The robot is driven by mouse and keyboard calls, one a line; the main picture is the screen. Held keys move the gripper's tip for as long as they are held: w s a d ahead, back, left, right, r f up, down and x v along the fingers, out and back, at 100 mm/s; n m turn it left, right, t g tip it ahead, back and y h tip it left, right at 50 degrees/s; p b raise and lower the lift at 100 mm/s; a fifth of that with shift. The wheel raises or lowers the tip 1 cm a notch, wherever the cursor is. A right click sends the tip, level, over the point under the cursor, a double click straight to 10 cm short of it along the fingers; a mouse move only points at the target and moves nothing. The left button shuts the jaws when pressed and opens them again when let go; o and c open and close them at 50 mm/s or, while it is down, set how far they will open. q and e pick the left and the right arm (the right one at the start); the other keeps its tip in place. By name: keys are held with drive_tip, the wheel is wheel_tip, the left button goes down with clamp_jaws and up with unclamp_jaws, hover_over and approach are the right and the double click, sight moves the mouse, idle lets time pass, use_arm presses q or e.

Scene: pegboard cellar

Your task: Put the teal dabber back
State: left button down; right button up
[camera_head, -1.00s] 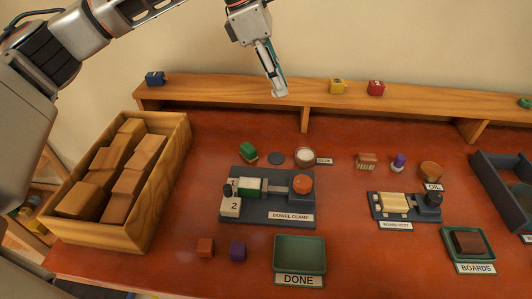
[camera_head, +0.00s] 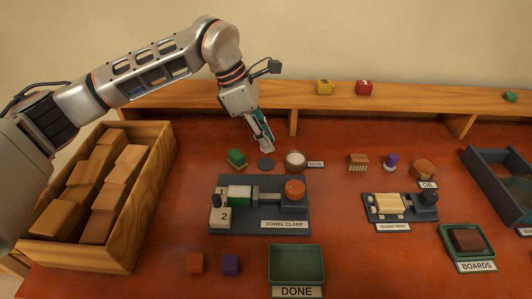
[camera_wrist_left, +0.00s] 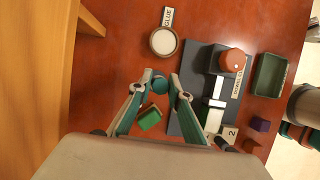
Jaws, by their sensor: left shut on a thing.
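My left gripper (camera_head: 264,143) points down above the back of the red bench, shut on the teal dabber. The dabber shows as a teal round end (camera_wrist_left: 160,85) between the fingertips in the left wrist view; in the head view the fingers largely hide it. A small gap seems to remain above the disc; contact is hard to tell. My right gripper is not in view.
The dowel clamp (camera_head: 300,223) stands in front of the disc. The wooden shelf (camera_head: 210,97) runs behind it. A crate of wood blocks (camera_head: 150,205) is at left. The DONE tray (camera_head: 272,279), board rest (camera_head: 386,217) and purple-topped item (camera_head: 391,163) stand elsewhere on the bench.

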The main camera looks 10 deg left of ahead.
sight(266, 163)
use_arm(q)
drive_tip(key=shift+f, duration=2.5)
drive_tip(key=shift+f, duration=0.1)
drive_tip(key=c, duration=1.9)
unclamp_jaws()
drive_tip(key=v, duration=1.2)
drive_tip(key=shift+d, duration=0.1)
